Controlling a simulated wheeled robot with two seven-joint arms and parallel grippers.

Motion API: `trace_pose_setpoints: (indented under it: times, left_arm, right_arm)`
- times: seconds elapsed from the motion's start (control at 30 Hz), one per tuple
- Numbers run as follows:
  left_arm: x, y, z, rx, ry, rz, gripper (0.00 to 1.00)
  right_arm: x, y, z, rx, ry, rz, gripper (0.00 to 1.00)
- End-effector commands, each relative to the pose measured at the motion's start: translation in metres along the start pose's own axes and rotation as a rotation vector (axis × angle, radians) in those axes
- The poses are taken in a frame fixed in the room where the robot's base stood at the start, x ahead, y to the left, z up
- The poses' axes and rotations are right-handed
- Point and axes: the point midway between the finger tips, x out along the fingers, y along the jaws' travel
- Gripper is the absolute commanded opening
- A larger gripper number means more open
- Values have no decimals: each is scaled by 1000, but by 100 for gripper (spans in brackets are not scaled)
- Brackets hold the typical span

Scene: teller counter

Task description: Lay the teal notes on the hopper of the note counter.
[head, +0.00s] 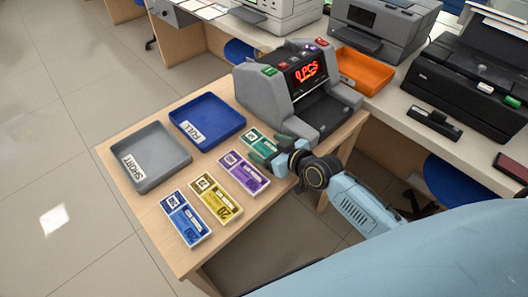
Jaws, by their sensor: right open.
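The teal notes (256,138) lie flat on the wooden table, at the far end of a row of banded note bundles. The note counter (270,96) stands just behind them, a grey machine with a red display reading "0 PCS" and a dark tray area low at its front. My right gripper (272,150) is open at the right end of the teal notes, and its fingers hide part of that end. I cannot tell whether the fingers touch the notes. My left gripper is not in view.
Purple (244,172), yellow (217,198) and blue (186,218) bundles lie in the row. A grey tray marked SHORT (158,152) and a blue tray marked FULL (207,116) sit to the left. An orange tray (364,70) is behind the counter.

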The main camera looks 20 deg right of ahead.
Motion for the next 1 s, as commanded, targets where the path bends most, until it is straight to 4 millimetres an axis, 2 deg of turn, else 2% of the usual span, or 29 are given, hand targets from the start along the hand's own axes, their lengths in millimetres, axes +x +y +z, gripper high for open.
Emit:
trace_pose_setpoints:
  times: [0.1,0.33,0.77,1.0]
  left_arm:
    - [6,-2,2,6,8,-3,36]
    - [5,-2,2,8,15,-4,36]
    - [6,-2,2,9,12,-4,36]
    - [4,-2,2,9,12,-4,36]
  right_arm:
    - [7,1,2,-1,0,2,80]
    - [7,1,3,-1,0,1,80]
    - [8,1,4,-1,0,1,26]
    - [6,1,0,-2,0,1,26]
